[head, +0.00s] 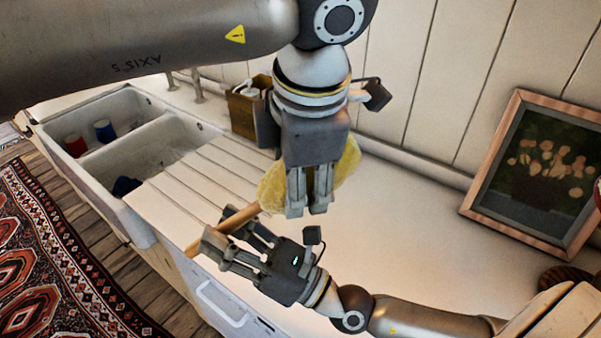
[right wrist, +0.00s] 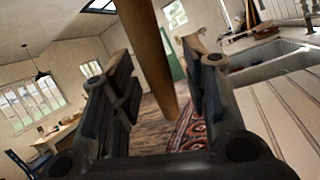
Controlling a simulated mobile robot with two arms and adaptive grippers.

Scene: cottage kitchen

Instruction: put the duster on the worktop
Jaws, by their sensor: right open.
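The duster has a yellow fluffy head (head: 272,190) and a wooden handle (head: 238,222) slanting down to the left, towards the front edge of the pale worktop (head: 400,235). My left gripper (head: 308,212) points down in front of the yellow head and hides its middle; I cannot tell whether its fingers hold the duster. My right gripper (head: 222,232) is open beside the handle, its fingers pointing left. In the right wrist view the handle (right wrist: 152,55) shows between the open fingers (right wrist: 155,85), with its free end in view.
A sink (head: 90,122) with red and blue cups stands at the left, beside a grooved drainboard (head: 190,180). A wooden caddy (head: 243,115) is at the back. A framed flower picture (head: 487,228) leans at the right. The worktop's middle is clear.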

